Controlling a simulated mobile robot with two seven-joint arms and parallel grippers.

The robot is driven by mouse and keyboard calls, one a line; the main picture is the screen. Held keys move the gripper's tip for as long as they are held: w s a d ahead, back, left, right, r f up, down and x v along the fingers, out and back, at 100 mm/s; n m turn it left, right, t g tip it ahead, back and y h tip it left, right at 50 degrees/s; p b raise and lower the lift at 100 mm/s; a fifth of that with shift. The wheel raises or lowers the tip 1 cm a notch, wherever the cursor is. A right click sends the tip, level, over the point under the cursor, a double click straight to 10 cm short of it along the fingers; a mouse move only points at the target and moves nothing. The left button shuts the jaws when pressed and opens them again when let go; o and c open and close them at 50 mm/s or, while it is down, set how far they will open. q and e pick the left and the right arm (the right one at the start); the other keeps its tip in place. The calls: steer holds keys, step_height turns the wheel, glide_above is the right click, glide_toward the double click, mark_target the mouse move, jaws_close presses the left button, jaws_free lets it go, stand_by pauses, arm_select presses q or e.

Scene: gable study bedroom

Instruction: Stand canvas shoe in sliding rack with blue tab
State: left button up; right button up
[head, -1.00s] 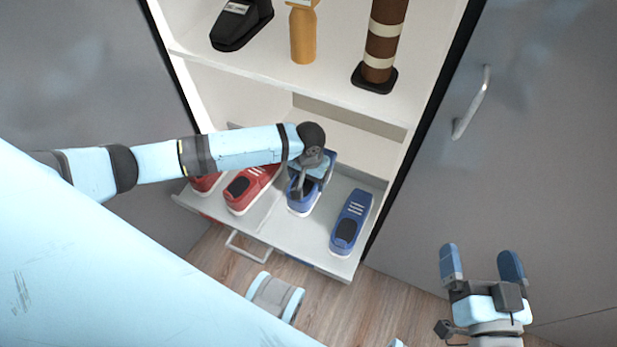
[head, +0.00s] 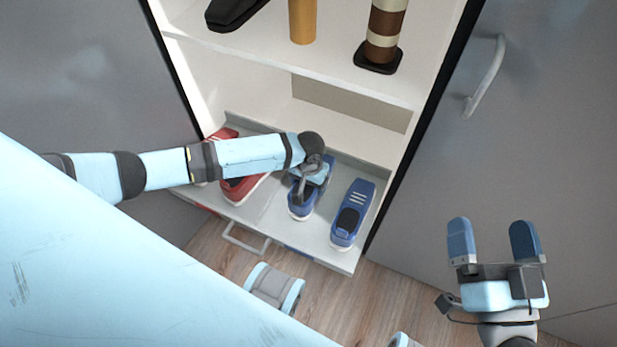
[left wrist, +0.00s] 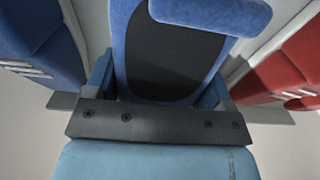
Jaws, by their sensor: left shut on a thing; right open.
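The blue canvas shoe (head: 303,208) is in the blue-tab side of the grey sliding rack (head: 273,222), toe toward the front; I cannot tell if its sole touches the rack floor. My left gripper (head: 308,182) is shut on it from above and hides part of it. In the left wrist view the shoe (left wrist: 175,60), with its dark opening, sits between my fingers. The blue tab (head: 298,252) is on the rack's front edge. A second blue shoe (head: 353,213) stands to its right. My right gripper (head: 493,243) is open and empty at the lower right.
Red shoes (head: 240,189) stand in the rack's left side, partly behind my left arm. A handle (head: 246,240) sticks out in front. The shelf above (head: 340,75) holds a black object, an orange cylinder (head: 302,20) and a striped boot-like column (head: 385,30). Grey doors flank the cabinet.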

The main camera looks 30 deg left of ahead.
arm_select(q)
steer(key=shift+f, duration=0.4)
steer(key=o, duration=1)
